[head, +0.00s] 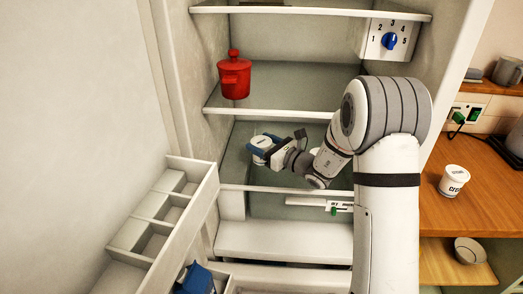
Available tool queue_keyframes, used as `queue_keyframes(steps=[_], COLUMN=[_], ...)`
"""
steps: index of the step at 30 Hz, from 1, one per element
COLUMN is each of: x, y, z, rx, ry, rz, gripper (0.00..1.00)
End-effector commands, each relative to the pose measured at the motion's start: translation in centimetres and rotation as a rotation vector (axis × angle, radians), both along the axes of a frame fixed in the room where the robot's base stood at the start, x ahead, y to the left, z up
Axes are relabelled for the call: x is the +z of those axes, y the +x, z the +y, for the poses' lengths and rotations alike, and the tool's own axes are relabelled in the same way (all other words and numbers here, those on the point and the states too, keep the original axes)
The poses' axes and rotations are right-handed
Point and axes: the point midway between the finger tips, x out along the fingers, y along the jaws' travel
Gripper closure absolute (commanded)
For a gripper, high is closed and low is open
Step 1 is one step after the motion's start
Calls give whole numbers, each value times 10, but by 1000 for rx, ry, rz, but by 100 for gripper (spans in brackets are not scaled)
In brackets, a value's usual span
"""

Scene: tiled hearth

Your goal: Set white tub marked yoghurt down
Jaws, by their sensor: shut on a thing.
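My gripper (264,150) is inside the open fridge, reached in from the right. Its blue jaws are shut around a small white tub (262,141). The tub's lid shows between the jaws; its marking is too small to read, and the jaws hide much of its side. The tub is over the middle shelf space (300,177), below the shelf with the red pot. I cannot tell whether its base touches the shelf.
A red lidded pot (234,76) stands on the shelf above. A dial (388,41) is at upper right. The open door's racks (160,215) are at left, with a blue item (196,279) low down. Another white tub (453,181) stands on the wooden counter (470,215).

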Motion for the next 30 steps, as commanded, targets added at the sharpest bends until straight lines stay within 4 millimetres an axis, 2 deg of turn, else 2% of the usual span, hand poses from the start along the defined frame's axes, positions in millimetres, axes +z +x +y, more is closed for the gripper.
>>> queue_keyframes(steps=[1,4,17,18,25,30], x=[-10,-24,-32,-30,-30,-30], y=[0,1,4,3,3,3], z=[0,0,1,1,1,1], rx=[0,0,1,1,2,2], ry=[2,1,1,0,0,0], rz=[5,4,1,1,1,1], gripper=[72,72,72,36,17,17])
